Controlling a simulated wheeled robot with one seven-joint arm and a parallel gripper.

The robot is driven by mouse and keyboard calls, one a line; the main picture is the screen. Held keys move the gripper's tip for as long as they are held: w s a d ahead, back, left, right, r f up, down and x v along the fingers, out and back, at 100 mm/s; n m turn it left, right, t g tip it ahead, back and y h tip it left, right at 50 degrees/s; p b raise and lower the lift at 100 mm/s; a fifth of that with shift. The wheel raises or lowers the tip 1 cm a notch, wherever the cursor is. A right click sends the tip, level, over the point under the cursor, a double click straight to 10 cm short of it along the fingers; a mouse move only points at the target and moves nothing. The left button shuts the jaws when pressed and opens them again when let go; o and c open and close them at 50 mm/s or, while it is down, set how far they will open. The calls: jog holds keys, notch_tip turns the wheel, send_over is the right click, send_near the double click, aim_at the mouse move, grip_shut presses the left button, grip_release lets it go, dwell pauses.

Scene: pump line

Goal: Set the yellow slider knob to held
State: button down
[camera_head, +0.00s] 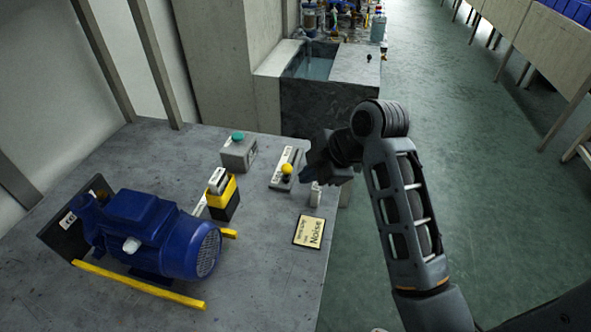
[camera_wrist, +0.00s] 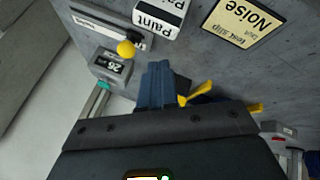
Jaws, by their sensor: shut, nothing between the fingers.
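The yellow slider knob (camera_head: 287,169) is a small round ball on a flat slider panel (camera_head: 281,184) that lies on the grey bench. In the head view the knob is near the middle of the panel's length. It also shows in the wrist view (camera_wrist: 126,48), left of the fingers, at the edge of the pale label strip (camera_wrist: 92,22). The label's words are too small to read. My gripper (camera_head: 304,178) is just right of the panel in the head view, apart from the knob. In the wrist view its blue-grey fingers (camera_wrist: 158,66) are together and empty.
A grey box with a teal button (camera_head: 238,152) stands left of the panel. A yellow-and-black holder (camera_head: 223,197), a blue motor (camera_head: 155,232) and yellow bars (camera_head: 140,286) are farther left. A "Noise" sign (camera_head: 309,232) and a "Paint" box (camera_wrist: 157,17) are nearby.

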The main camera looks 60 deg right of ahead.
jog(key=x, duration=0.3)
jog(key=shift+w+f, duration=0.1)
jog(key=shift+f, duration=0.1)
jog(key=shift+w+d+f+p, duration=0.15)
jog(key=shift+w+d+p, duration=0.2)
jog(key=shift+w+d, duration=0.55)
jog(key=shift+w+d+f, duration=0.1)
jog(key=shift+w+f, duration=0.05)
jog(key=shift+w, duration=0.2)
jog(key=shift+w+d+f, duration=0.1)
jog(key=shift+w+d, duration=0.05)
jog(key=shift+w, duration=0.2)
jog(key=w+d, duration=0.1)
jog(key=d, duration=0.2)
jog(key=w+d+b, duration=0.1)
jog(key=d, duration=0.3)
jog(key=w+d, duration=0.1)
jog(key=d, duration=0.2)
jog(key=shift+w+d, duration=0.15)
jog(key=shift+w, duration=0.25)
jog(key=shift+r, duration=0.1)
